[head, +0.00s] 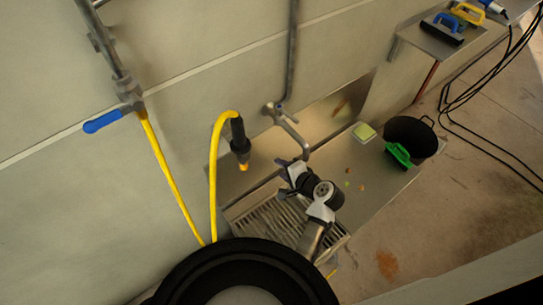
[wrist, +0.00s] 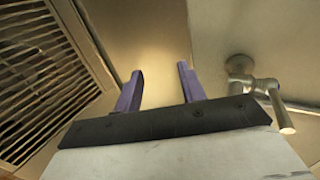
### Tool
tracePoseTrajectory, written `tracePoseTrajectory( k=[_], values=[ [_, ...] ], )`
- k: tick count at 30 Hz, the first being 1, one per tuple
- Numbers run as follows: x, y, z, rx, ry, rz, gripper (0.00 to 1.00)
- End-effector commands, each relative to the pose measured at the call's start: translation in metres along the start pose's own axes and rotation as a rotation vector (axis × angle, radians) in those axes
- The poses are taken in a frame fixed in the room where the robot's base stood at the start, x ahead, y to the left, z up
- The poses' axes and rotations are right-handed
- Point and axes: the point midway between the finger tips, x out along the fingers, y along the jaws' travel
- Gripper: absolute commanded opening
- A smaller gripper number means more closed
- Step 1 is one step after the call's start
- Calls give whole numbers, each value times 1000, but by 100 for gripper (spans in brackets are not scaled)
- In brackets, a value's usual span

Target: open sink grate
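The sink grate (head: 274,222) is a slatted metal panel set in the front part of the steel sink counter, lying flat and partly hidden by my arm. In the wrist view the grate (wrist: 40,70) fills the left side, apart from my fingers. My gripper (head: 283,176) hangs over the back edge of the grate, near the wall side. In the wrist view my gripper (wrist: 160,88) shows two purple fingers spread apart with nothing between them, over plain steel.
A metal tap (head: 290,128) stands behind my gripper and shows close on the right in the wrist view (wrist: 258,88). A yellow hose (head: 212,170) with a black nozzle (head: 239,145) hangs at left. A sponge (head: 364,132), green brush (head: 398,154) and black bucket (head: 420,136) are at right.

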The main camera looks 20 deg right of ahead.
Motion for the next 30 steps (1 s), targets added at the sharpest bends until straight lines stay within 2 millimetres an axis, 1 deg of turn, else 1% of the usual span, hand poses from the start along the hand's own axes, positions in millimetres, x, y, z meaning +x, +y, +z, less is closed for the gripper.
tracePoseTrajectory(
  k=[4, 8, 30],
  values=[
    [2, 1, 0, 0, 0, 0, 40],
    [10, 2, 0, -1, -1, -1, 40],
    [94, 1, 0, -1, 0, 0, 40]
  ],
)
